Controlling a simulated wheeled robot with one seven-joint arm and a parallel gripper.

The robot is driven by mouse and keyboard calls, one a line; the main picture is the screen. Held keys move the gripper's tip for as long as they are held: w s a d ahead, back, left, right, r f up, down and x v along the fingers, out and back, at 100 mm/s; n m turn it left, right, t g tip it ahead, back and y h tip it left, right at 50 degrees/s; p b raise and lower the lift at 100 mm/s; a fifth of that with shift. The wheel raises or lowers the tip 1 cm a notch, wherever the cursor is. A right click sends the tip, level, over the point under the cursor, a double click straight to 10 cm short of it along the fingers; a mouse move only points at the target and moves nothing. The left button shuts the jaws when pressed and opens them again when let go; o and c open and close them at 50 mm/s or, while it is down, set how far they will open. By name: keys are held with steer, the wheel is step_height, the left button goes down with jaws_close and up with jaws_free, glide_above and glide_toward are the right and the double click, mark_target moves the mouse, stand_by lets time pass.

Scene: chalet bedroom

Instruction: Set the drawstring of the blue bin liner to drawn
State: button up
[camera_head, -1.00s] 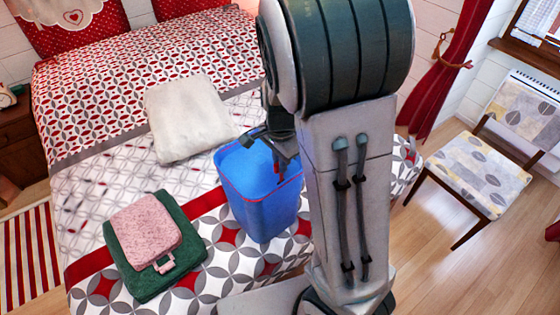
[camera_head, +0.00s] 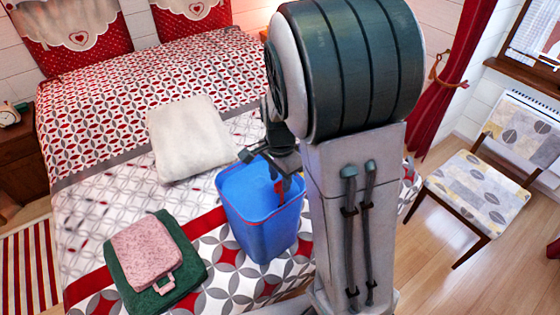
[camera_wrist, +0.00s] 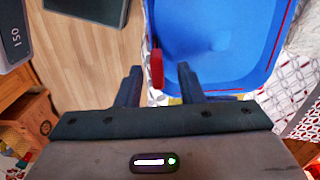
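The blue bin liner (camera_head: 258,235) has the form of an open-topped blue tub and appears to stand on the patterned bed cover. A thin red line, seemingly the drawstring, runs around it just below the rim. In the wrist view the liner (camera_wrist: 215,45) fills the upper right, and a red tab (camera_wrist: 157,70) sticks up at its near left edge. My gripper (camera_wrist: 159,78) is open, with a finger on either side of the tab and gaps visible. In the head view my gripper (camera_head: 268,168) is at the liner's rim, partly hidden by my arm.
A folded green cloth (camera_head: 190,280) with a pink item (camera_head: 145,250) on it lies left of the liner. A cream pillow (camera_head: 190,138) lies behind. A chair (camera_head: 480,190) stands at the right on open wooden floor (camera_head: 430,260).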

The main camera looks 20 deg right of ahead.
mark_target(280, 181)
step_height(280, 181, up, 13)
steer(key=shift+b, duration=0.4)
steer(key=s+f+n+t, duration=0.1)
steer(key=s+n+t, duration=0.2)
steer(key=s+n, duration=1)
steer(key=shift+s+t+b, duration=0.35)
steer(key=shift+s+t, duration=0.05)
steer(key=shift+s, duration=0.15)
steer(key=shift+a+n, duration=0.1)
steer(key=shift+n, duration=0.2)
